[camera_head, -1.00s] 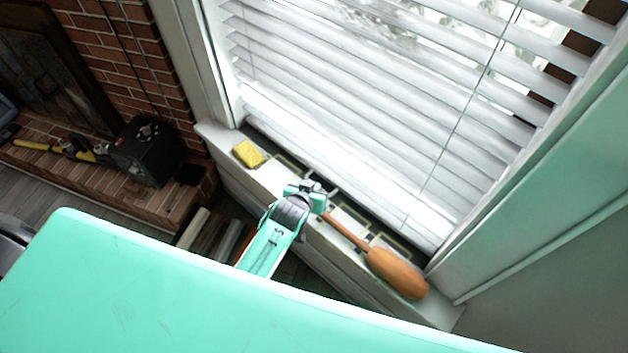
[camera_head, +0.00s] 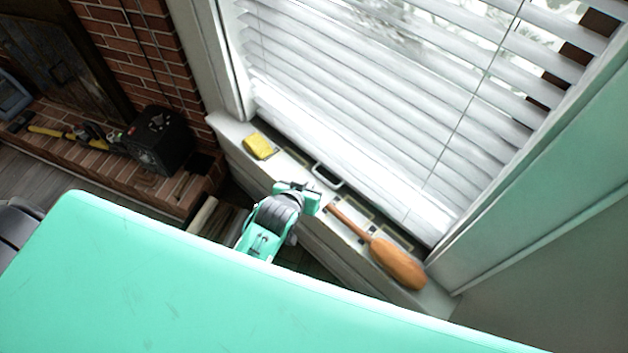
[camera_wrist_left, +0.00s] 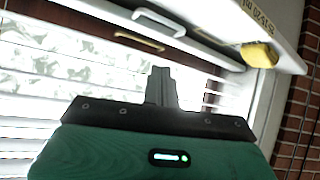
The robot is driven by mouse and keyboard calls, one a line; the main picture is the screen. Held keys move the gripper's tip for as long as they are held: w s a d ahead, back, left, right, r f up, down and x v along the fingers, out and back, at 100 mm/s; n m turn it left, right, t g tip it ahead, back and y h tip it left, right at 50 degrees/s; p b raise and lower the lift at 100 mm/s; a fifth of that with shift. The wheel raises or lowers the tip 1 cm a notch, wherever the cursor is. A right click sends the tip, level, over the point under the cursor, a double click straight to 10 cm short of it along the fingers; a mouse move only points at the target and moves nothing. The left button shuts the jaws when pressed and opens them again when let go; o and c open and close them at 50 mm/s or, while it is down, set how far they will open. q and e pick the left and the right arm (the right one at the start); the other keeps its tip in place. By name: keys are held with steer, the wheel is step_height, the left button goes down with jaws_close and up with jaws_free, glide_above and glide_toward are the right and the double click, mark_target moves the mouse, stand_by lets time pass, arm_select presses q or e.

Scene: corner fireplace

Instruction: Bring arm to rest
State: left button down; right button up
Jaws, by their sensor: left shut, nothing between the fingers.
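My left gripper (camera_head: 304,194) is above the near edge of the windowsill (camera_head: 232,133), left of the wooden paddle-like tool (camera_head: 398,263). Its fingers are hard to make out in the head view. In the left wrist view my left gripper (camera_wrist_left: 163,78) shows its dark fingers shut together with nothing between them. The tool lies on the sill, apart from the gripper, its handle pointing toward it. My right gripper is in neither view.
A yellow sponge-like block (camera_head: 259,147) and a pale handle-shaped piece (camera_head: 326,177) are on the sill. White blinds (camera_head: 380,110) cover the window behind. A black box (camera_head: 160,140) stands on the brick hearth at left.

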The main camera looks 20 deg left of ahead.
arm_select(q)
steer(key=shift+s+a+r, duration=0.1)
steer(key=shift+s+r, duration=0.3)
steer(key=shift+s, duration=0.15)
steer(key=s+a+r+m+g, duration=0.1)
steer(key=s+a+r+g, duration=0.2)
steer(key=s, duration=0.7)
steer(key=s+a+m+g, duration=0.1)
steer(key=s+a+g, duration=0.25)
steer(key=s, duration=0.75)
step_height(320, 180, down, 29)
steer(key=d+g, duration=0.1)
steer(key=g, duration=0.1)
steer(key=s+a+f, duration=0.1)
steer(key=s+f, duration=0.9)
steer(key=s+a+f+g+y, duration=0.1)
steer(key=s+a+f, duration=0.1)
steer(key=s+f, duration=0.7)
step_height(320, 180, down, 2)
steer(key=shift+s+a+f, duration=0.2)
steer(key=shift+s+a, duration=0.1)
steer(key=shift+s, duration=0.05)
